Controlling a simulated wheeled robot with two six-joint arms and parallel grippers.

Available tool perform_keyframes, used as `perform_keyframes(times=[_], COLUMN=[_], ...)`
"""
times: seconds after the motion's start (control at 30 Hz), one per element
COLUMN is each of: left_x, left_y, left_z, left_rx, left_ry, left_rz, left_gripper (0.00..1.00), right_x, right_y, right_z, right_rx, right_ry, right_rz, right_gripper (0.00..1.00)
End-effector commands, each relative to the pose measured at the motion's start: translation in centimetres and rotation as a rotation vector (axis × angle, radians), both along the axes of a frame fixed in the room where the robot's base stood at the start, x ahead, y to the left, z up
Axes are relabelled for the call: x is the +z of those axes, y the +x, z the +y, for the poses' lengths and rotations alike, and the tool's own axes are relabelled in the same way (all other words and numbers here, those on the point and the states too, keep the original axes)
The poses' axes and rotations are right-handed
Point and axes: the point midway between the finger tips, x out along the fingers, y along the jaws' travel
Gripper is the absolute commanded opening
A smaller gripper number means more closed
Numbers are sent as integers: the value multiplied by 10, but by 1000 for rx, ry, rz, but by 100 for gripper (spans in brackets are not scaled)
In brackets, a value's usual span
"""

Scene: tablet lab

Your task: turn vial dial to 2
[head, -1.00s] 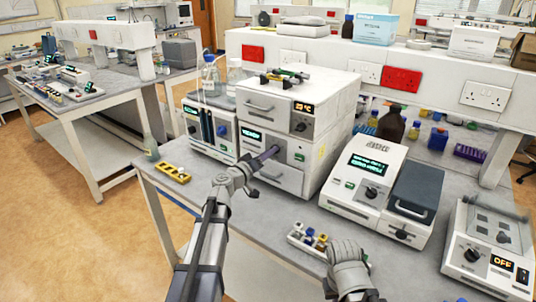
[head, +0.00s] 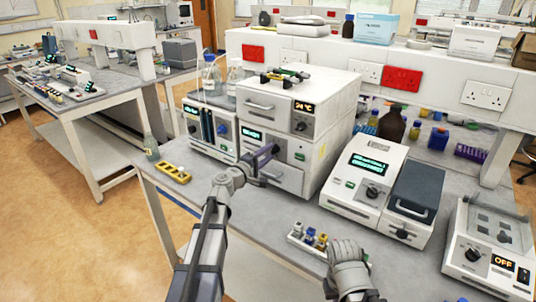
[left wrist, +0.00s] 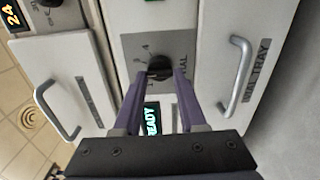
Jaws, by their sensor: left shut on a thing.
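The vial dial (left wrist: 160,67) is a black knob on a grey plate with printed digits on the white machine's middle panel. In the left wrist view my left gripper (left wrist: 159,76) has its two purple fingers on either side of the knob, shut on it. I cannot tell which digit the knob points to. A lit READY display (left wrist: 152,118) lies between the fingers. In the head view my left gripper (head: 266,153) is at the front of the machine (head: 335,125) and hides the dial. My right arm shows at the bottom, but its jaws do not.
The vial tray drawer handle (left wrist: 240,68) is close beside the dial plate. The upper drawer handle (left wrist: 55,112) is on the other side. A yellow rack (head: 173,173) lies on the left of the bench, and a small vial rack (head: 308,240) stands near my right arm.

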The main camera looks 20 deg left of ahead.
Motion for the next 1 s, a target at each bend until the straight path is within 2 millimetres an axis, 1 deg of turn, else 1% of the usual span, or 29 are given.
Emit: perform_keyframes(times=[0.2, 0.43, 0.7, 1.0], left_x=[-1, -1, -1, -1], left_y=[0, 0, 0, 0], left_z=[0, 0, 0, 0], left_rx=[1, 1, 1, 1], left_ry=[-143, -244, -296, -302], left_rz=[53, 90, 108, 111], left_gripper=[0, 0, 0, 0], right_x=[-1, -1, -1, -1], right_y=[0, 0, 0, 0], right_z=[0, 0, 0, 0], right_rx=[0, 0, 0, 0], right_ry=[0, 0, 0, 0], right_rz=[0, 0, 0, 0], right_gripper=[0, 0, 0, 0])
